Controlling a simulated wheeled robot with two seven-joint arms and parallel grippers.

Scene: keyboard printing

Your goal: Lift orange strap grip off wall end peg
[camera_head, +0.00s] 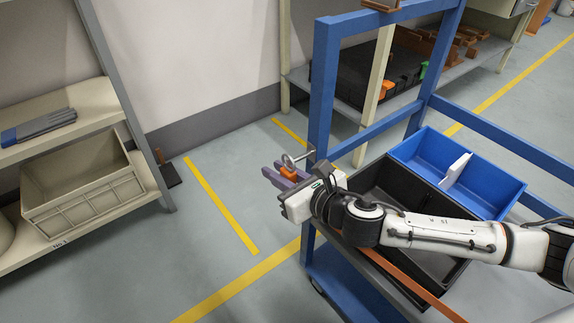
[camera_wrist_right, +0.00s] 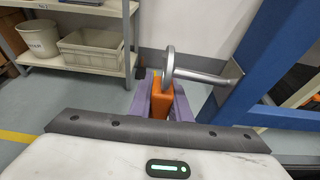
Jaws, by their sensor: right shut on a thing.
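The orange strap grip (camera_head: 288,173) is between the purple fingers of my right gripper (camera_head: 282,173). In the right wrist view the orange grip (camera_wrist_right: 160,103) stands between the fingers of the right gripper (camera_wrist_right: 162,98), which are shut on it. A grey metal peg (camera_head: 302,156) with a round end disc sticks out from the blue cart post, just by the grip. In the wrist view the peg (camera_wrist_right: 200,76) and its disc are right beside the grip's top; whether they touch, I cannot tell. My left gripper is not in view.
The blue cart frame (camera_head: 322,90) stands close to the gripper. A black bin (camera_head: 408,195) and a blue divided bin (camera_head: 495,190) sit on the cart. Shelves with a beige crate (camera_head: 82,190) are at left. The floor between is clear.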

